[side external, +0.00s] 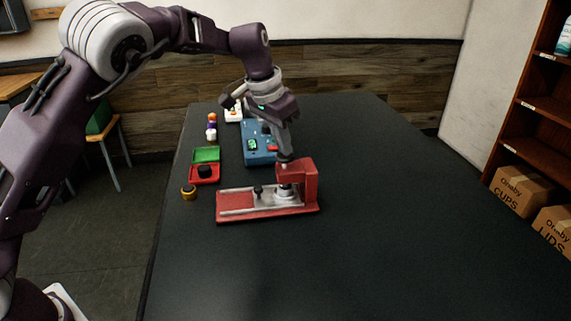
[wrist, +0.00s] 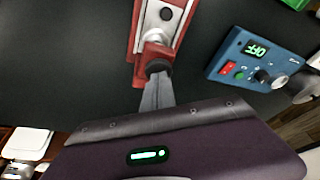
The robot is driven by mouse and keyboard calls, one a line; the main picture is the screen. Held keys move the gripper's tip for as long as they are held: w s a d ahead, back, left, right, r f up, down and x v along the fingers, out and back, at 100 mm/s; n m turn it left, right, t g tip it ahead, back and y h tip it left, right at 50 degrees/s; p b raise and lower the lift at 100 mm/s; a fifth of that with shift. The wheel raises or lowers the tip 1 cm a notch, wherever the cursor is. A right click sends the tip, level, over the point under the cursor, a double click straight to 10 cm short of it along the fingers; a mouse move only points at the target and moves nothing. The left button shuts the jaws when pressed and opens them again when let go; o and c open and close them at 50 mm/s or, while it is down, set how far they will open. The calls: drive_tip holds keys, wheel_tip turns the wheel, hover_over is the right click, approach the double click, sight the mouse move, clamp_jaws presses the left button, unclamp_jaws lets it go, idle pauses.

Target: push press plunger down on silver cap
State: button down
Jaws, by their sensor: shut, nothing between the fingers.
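The red press (side external: 311,181) stands on the dark table, with a metal sliding plate that has a black knob (side external: 258,190). The silver cap (side external: 285,191) sits under the press arm, partly hidden by the frame. The press plunger shows as a dark round top (wrist: 157,66) in the wrist view. My gripper (side external: 285,157) is shut and empty, pointing down directly over the plunger. In the wrist view, my gripper (wrist: 157,80) has its tips at the plunger top. They look touching or nearly so; I cannot tell which.
Behind the press is a blue control box (side external: 259,155); its display (wrist: 256,48) reads OFF. The right side of the table is clear.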

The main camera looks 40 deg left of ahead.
drive_tip(key=shift+f, duration=0.5)
drive_tip(key=shift+r, duration=2.7)
drive_tip(key=shift+r, duration=3)
